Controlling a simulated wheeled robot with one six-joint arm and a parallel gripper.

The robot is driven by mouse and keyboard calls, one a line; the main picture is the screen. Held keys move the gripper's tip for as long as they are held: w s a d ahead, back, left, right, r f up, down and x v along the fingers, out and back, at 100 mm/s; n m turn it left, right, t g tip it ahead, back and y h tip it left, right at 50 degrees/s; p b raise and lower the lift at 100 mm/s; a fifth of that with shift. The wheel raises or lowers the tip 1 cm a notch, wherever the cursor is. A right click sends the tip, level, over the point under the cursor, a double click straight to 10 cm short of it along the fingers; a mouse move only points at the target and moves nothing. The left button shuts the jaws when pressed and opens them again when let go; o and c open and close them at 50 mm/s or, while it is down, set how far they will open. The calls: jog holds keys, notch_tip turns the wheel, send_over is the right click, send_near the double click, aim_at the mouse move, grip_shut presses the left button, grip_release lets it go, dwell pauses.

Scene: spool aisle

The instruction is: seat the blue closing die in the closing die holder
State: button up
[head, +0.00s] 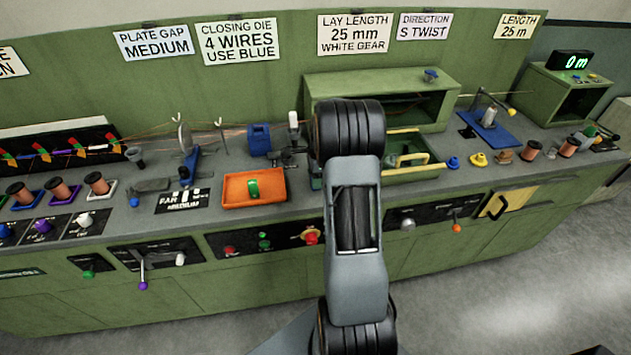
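A small blue piece (453,162), which looks like the blue closing die, stands on the bench right of the green box with the yellow handle. A yellow piece (479,160) and a brown piece (504,156) of similar size stand in a row to its right. The closing die holder cannot be picked out with certainty; a dark fixture (289,158) beside the blue block, left of my arm, may be part of it. My arm rises through the middle of the view and covers part of the bench. My gripper is hidden behind it.
An orange tray (240,203) with a green item lies left of my arm. The green box (412,174) is right of it. Levers (142,272) jut from the front panel. The right floor is clear.

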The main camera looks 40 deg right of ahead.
jog(key=c, duration=0.9)
jog(key=shift+r, duration=0.15)
